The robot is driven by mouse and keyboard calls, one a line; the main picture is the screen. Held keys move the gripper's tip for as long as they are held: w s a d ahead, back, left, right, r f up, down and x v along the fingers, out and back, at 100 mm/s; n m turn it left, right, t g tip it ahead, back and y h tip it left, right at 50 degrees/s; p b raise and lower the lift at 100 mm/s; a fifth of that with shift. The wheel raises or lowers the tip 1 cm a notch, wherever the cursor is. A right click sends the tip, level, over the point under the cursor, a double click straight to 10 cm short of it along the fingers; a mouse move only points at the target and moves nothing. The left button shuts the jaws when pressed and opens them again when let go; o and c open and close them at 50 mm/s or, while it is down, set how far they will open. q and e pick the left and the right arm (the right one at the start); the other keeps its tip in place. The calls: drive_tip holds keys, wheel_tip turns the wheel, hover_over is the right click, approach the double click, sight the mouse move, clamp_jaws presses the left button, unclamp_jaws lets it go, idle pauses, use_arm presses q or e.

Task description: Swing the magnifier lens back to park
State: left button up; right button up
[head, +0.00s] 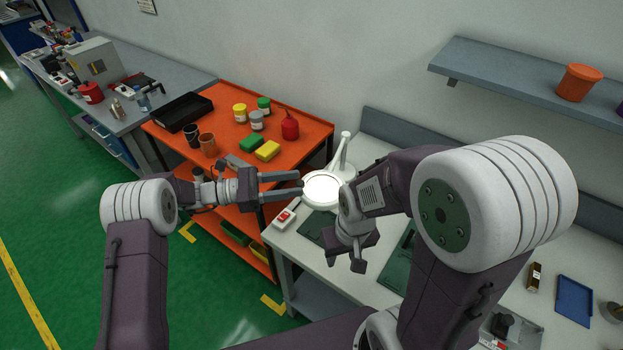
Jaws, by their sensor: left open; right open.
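The magnifier lens (321,190) is a bright round disc in a white ring, at the left end of the pale workbench (395,292). Its white arm and post (344,152) rise behind it at the bench's back left. My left gripper (302,186) is open, its fingertips at the lens's left rim; I cannot tell whether they touch it. My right gripper (349,257) is open and empty, pointing down over the bench in front of the lens. My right arm hides the lens's right edge and part of the bench behind it.
An orange cart (222,112) with jars, sponges and a red bottle stands left of the bench. A red-switched box (285,218) sits at the bench's left edge. A dark green mat (398,270) and a blue tray (574,300) lie on the bench. A grey shelf (500,70) hangs above.

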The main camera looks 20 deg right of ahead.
sight(312, 190)
use_arm(q)
drive_tip(key=d, duration=0.3)
drive_tip(key=d+p, duration=0.1)
drive_tip(key=d, duration=0.1)
drive_tip(key=shift+s+d, duration=0.25)
drive_tip(key=shift+s, duration=0.1)
clamp_jaws()
idle(1.0)
